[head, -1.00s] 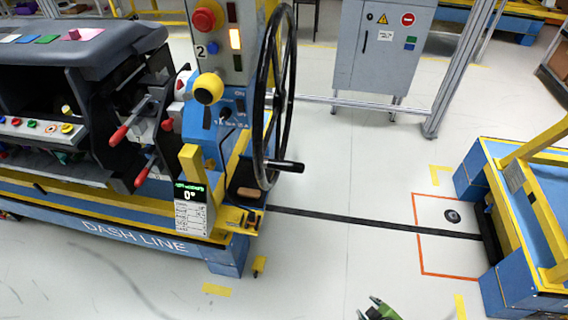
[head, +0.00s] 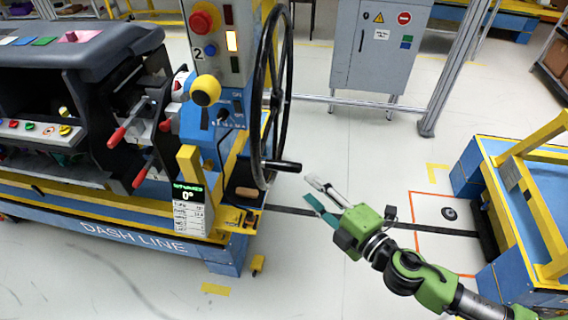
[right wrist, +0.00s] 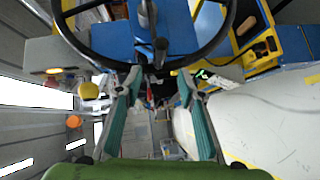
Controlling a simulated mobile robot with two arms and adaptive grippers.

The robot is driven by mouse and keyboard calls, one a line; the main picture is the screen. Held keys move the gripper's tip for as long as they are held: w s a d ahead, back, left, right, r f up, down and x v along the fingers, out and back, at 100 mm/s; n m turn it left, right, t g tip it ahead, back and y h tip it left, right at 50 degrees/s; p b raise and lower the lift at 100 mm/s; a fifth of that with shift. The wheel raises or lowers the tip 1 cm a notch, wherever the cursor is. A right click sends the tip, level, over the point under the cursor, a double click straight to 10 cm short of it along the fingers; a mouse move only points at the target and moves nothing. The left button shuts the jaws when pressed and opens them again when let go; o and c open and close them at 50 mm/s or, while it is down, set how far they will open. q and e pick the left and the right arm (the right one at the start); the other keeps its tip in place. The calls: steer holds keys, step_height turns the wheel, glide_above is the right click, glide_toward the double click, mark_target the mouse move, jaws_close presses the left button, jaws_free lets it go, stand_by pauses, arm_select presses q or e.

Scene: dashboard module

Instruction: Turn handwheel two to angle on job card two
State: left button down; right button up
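The black handwheel (head: 257,105) stands nearly edge-on on the column marked 2, with its crank handle (head: 284,166) sticking out at the lower right. The display (head: 188,195) below reads 0°, above a white card (head: 189,217) with print too small to read. My right gripper (head: 309,190) is open and empty, just right of and below the handle, apart from it. In the right wrist view its two teal-padded fingers (right wrist: 157,85) are spread, with the wheel rim (right wrist: 90,52) and dark handle (right wrist: 161,48) beyond the tips. My left gripper is not in view.
A yellow knob (head: 205,90) and red button (head: 203,19) are on the column left of the wheel. A blue-and-yellow frame (head: 500,205) stands at the right. A grey cabinet (head: 375,60) stands behind.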

mark_target(289, 169)
steer(key=p+x, duration=0.2)
steer(key=x, duration=0.9)
steer(key=shift+r+p, duration=0.15)
steer(key=shift+p, duration=0.2)
steer(key=shift+w+a, duration=0.35)
steer(key=shift+w, duration=0.25)
steer(key=shift+c, duration=0.4)
jaws_close()
